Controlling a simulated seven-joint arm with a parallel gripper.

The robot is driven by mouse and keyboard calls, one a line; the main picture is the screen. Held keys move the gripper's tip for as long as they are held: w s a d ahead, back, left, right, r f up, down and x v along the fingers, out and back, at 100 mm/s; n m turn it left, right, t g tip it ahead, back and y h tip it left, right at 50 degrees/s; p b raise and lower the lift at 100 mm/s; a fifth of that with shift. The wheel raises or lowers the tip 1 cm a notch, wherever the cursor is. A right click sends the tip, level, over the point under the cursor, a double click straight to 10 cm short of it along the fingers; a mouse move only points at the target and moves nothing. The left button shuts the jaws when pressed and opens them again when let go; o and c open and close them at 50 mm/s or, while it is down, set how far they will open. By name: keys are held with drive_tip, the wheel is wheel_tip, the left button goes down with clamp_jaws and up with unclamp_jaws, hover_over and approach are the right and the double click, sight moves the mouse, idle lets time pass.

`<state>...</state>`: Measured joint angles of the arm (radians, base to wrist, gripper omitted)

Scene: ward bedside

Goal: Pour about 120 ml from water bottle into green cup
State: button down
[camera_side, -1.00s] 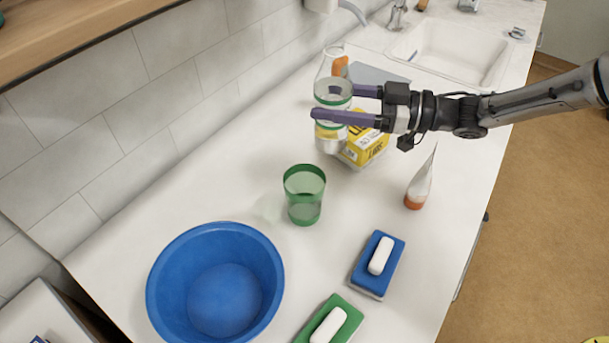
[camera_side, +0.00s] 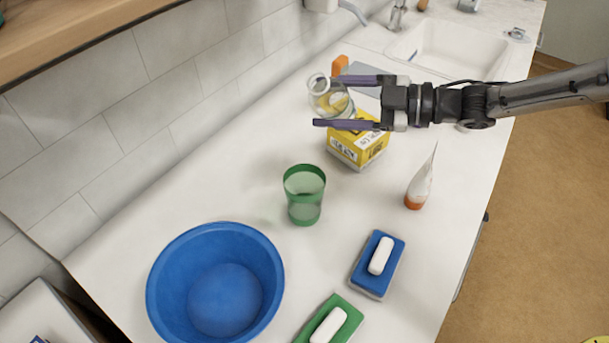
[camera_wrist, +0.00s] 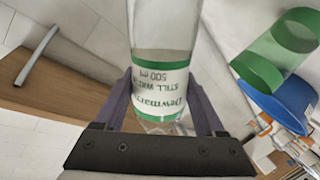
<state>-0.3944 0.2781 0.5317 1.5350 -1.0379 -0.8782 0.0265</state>
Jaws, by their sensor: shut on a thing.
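The clear water bottle (camera_side: 322,98) is tilted in the side view, its neck toward the camera and the view foreshortened. My gripper (camera_side: 328,101) is shut around its middle and holds it above the counter. In the wrist view, the bottle (camera_wrist: 163,40) shows a white label with green bands between the fingers (camera_wrist: 160,112). The translucent green cup (camera_side: 304,195) stands upright on the counter, nearer the camera than the bottle and apart from it. The cup (camera_wrist: 280,55) is at the upper right of the wrist view. I see no stream, and the water level is unclear.
A yellow box (camera_side: 357,146) stands just beyond and below my gripper. A white tube with an orange cap (camera_side: 420,185) is to the right. A blue basin (camera_side: 160,285), a blue sponge with white soap (camera_side: 368,279) and a green sponge (camera_side: 352,313) lie nearer the camera.

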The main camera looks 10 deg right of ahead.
sight(352, 109)
drive_tip(key=f+n, duration=0.1)
drive_tip(key=w+d+n+h, duration=0.1)
drive_tip(key=n, duration=0.1)
drive_tip(key=shift+w+f+t, duration=0.15)
drive_tip(key=shift+f+t, duration=0.15)
drive_tip(key=shift+f, duration=0.1)
drive_tip(key=shift+w+d+f+n+t+h, duration=0.1)
drive_tip(key=shift+w+f+n+t+h, duration=0.1)
drive_tip(key=shift+f+n, duration=0.25)
drive_tip(key=shift+w+d+f+n+t+h, duration=0.1)
drive_tip(key=shift+f+n+h, duration=0.1)
drive_tip(key=shift+f+n, duration=0.25)
drive_tip(key=shift+s+a+n, duration=0.2)
drive_tip(key=shift+s+n, duration=0.05)
drive_tip(key=shift+n, duration=0.35)
drive_tip(key=shift+r+n+t+h, duration=0.1)
drive_tip(key=shift+n+t+h, duration=0.25)
drive_tip(key=shift+n, duration=0.25)
drive_tip(key=shift+w+d, duration=0.15)
drive_tip(key=shift+w, duration=0.05)
drive_tip(key=shift+w+d+n, duration=0.2)
drive_tip(key=shift+w+n, duration=0.1)
drive_tip(key=shift+n+t, duration=0.25)
drive_tip(key=shift+n, duration=0.15)
idle(1.7)
